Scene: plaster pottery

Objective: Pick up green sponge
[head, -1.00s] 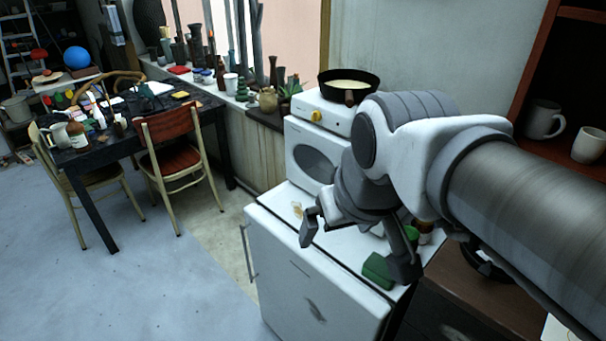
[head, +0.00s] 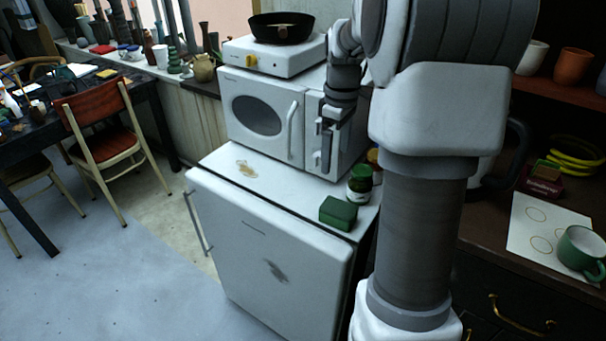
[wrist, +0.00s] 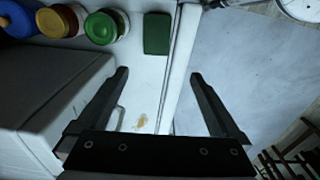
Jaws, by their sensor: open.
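The green sponge (head: 338,213) is a dark green block lying on the white fridge top (head: 295,198), near its front right corner. In the wrist view the sponge (wrist: 157,33) lies beyond my fingertips, near the fridge's edge, with nothing touching it from my gripper. My gripper (head: 326,148) is above the fridge top, in front of the microwave and behind the sponge in the head view. In the wrist view my gripper (wrist: 160,75) has its two dark fingers wide apart and nothing between them.
A green-lidded jar (head: 360,184) stands close behind the sponge; jars with yellow (wrist: 55,20) and blue lids stand in line beside it. The microwave (head: 262,115) carries a hotplate and pan (head: 281,28). Open floor (head: 120,270) lies left of the fridge.

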